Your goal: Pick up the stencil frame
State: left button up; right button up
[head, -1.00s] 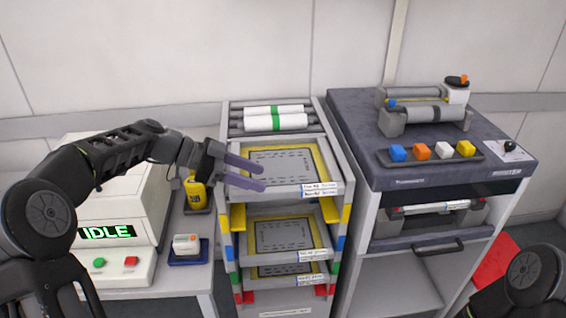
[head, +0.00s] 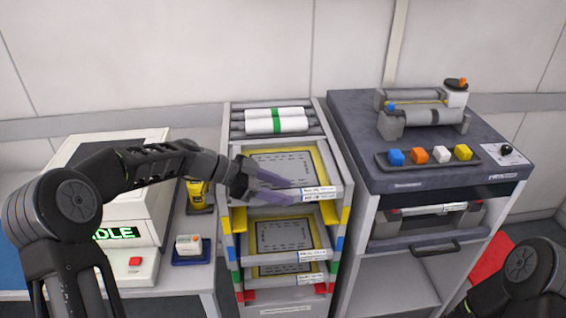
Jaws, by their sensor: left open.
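Several stencil frames lie flat, one above another, in the shelves of a rack. The top stencil frame (head: 288,165) has a yellow border, a grey sheet and a white label at its front edge. A second stencil frame (head: 284,236) lies on the shelf below, and a lower one (head: 284,269) shows only in part. My left gripper (head: 292,193) is open, with its two purple-grey fingers pointing right at the front edge of the top frame, near the label. I cannot tell whether the fingers touch it. My right gripper is out of view; only part of my right arm shows at the lower right.
The rack (head: 345,185) has coloured side tabs and white rolls (head: 276,122) on top. A grey printer cart (head: 450,180) with coloured blocks stands at right. At left are a white machine (head: 75,195), a yellow bottle (head: 200,195) and a blue tray (head: 190,250).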

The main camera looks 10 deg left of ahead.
pick_arm(q)
jog(key=shift+w+d+f, duration=0.1)
jog(key=shift+d+f, duration=0.05)
jog(key=shift+d, duration=0.05)
dwell(0.5)
grip_shut()
dwell(0.3)
dwell(0.9)
